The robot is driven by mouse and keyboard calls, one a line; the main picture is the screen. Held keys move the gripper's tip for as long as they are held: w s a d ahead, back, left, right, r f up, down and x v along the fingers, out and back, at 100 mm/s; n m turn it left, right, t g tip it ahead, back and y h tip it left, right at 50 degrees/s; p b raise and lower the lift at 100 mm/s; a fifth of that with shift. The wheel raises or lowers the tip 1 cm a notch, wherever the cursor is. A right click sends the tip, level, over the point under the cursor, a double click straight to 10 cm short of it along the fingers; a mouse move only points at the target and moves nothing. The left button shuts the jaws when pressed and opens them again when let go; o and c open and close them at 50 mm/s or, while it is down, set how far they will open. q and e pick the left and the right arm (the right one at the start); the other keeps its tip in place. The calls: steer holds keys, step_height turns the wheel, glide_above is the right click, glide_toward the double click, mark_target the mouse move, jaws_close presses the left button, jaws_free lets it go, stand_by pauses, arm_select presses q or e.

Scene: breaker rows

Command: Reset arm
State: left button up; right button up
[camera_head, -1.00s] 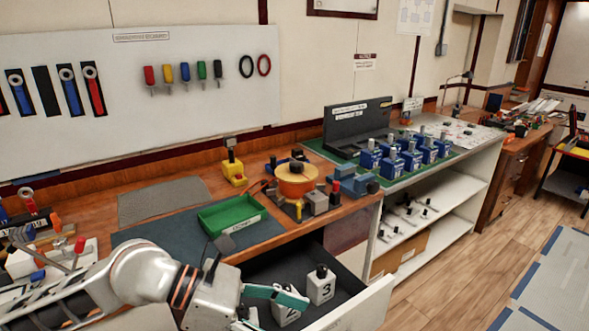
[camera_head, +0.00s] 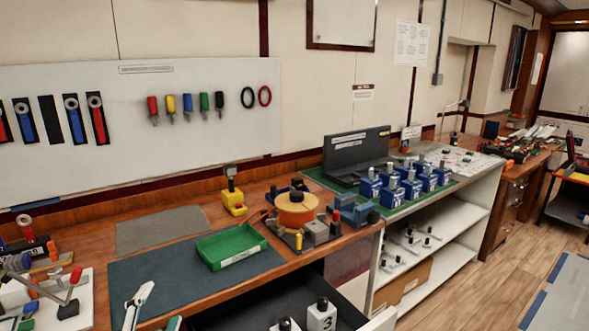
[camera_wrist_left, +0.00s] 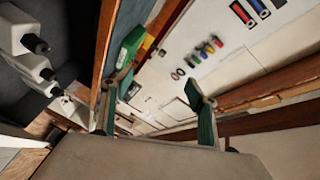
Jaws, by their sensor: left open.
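My left gripper (camera_head: 156,305) shows at the bottom edge of the head view, in front of the blue-grey mat (camera_head: 180,280); most of its arm is out of the picture. Its pale and green fingers stand apart. In the left wrist view the two green-padded fingers (camera_wrist_left: 158,88) are spread with nothing between them. My right gripper is not in view.
The open drawer (camera_head: 255,302) holds white numbered blocks (camera_head: 321,314), right of my gripper. A green tray (camera_head: 232,247) sits on the mat. A round orange device (camera_head: 296,210) and a yellow one (camera_head: 234,201) stand behind. White apparatus (camera_head: 60,303) is at left.

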arm_select(q)
steer(key=s+a+f+n+g+y, duration=0.1)
steer(key=s+a+f+n+g, duration=0.1)
steer(key=s+a+f+g, duration=0.55)
steer(key=s+a+f+n+g+y, duration=0.2)
steer(key=s+f+n+g, duration=0.1)
steer(key=s+f, duration=0.85)
steer(key=w+d+f+n+t+h+b, duration=0.1)
steer(key=d+f+t+h+b, duration=0.1)
steer(key=d+f, duration=0.6)
steer(key=w+d+f+n+t+h+b, duration=0.1)
steer(key=d+f+h+b, duration=0.3)
steer(key=d+f, duration=0.4)
step_height(320, 180, down, 5)
steer(key=shift+w+f+n+t+h, duration=0.2)
steer(key=shift+n+t+h, duration=0.1)
steer(key=shift+t+h, duration=0.4)
